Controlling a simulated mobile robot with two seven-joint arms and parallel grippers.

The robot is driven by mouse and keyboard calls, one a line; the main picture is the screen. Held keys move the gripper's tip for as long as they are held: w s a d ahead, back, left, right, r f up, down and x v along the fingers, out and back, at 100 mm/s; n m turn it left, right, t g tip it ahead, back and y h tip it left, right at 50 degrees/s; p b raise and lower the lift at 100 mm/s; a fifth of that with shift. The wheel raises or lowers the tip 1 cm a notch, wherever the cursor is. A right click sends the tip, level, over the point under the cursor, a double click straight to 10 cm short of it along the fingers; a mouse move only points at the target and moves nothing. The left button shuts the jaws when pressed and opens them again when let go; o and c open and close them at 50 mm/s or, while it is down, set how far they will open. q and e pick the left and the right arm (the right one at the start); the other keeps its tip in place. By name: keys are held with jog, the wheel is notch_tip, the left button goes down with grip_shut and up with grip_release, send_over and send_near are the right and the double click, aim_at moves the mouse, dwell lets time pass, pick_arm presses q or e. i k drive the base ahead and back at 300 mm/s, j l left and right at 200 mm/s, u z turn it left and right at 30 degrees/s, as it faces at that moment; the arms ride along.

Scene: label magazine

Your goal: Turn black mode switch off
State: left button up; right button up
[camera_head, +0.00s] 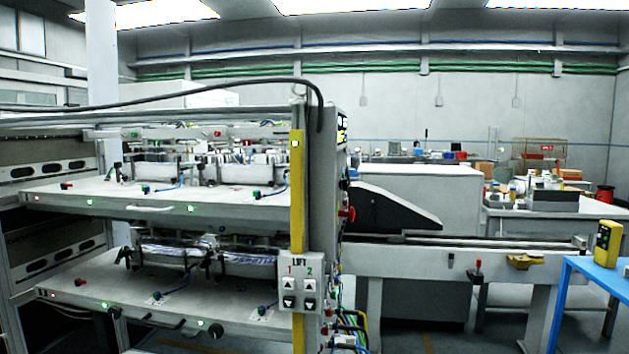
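I cannot make out for certain which part is the black mode switch. The right side face of the label machine (324,200) is seen edge-on. On that face are a small dark knob (344,184) and a red knob (348,214); their positions and markings are too small to read. A grey LIFT panel (300,283) with up and down arrow buttons under 1 and 2 is on the machine's front post. Neither of my grippers is in view.
The machine's upper drawer (240,208) and lower drawer (190,312) fill the left. A conveyor (420,258) runs to the right behind the post. A blue table (592,268) with a yellow device (607,243) stands at the right edge. Cables hang below the side face.

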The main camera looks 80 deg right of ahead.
aim_at(343, 183)
jog(key=k+l+z, duration=0.15)
jog(key=z, duration=2.35)
jog(key=i+l+z, duration=0.1)
jog(key=l, duration=0.3)
jog(key=i+l, duration=0.25)
jog(key=l, duration=0.15)
jog(key=i+l+z, duration=0.15)
jog(key=l, duration=0.25)
jog(key=i+l+z, duration=0.1)
jog(key=i+l, duration=0.15)
jog(key=l, duration=0.15)
